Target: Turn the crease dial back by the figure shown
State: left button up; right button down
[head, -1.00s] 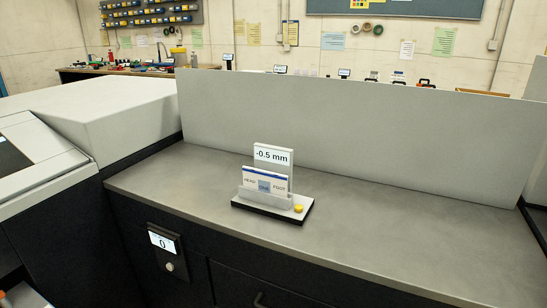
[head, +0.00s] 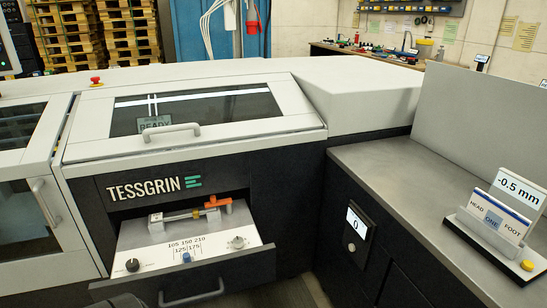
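A sign on a small stand reads "-0.5 mm" (head: 521,188); it stands on the grey counter at the right. A machine marked TESSGRIN has a pulled-out drawer (head: 205,279) with a pale panel. The panel carries a black knob (head: 132,265), a silver knob (head: 237,242) and a blue slider (head: 186,257) by the figures 105 to 210. I cannot tell which knob is the crease dial. A small display (head: 356,222) on the counter front shows 0, with a round knob (head: 351,246) under it.
The drawer juts out from the machine front, with a handle (head: 192,294) below. An orange part (head: 218,202) sits on a rail behind the panel. The grey counter (head: 400,170) is bare left of the sign. A yellow button (head: 527,265) is on the stand.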

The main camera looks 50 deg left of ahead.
aim_at(238, 240)
jog(key=u, duration=2.1)
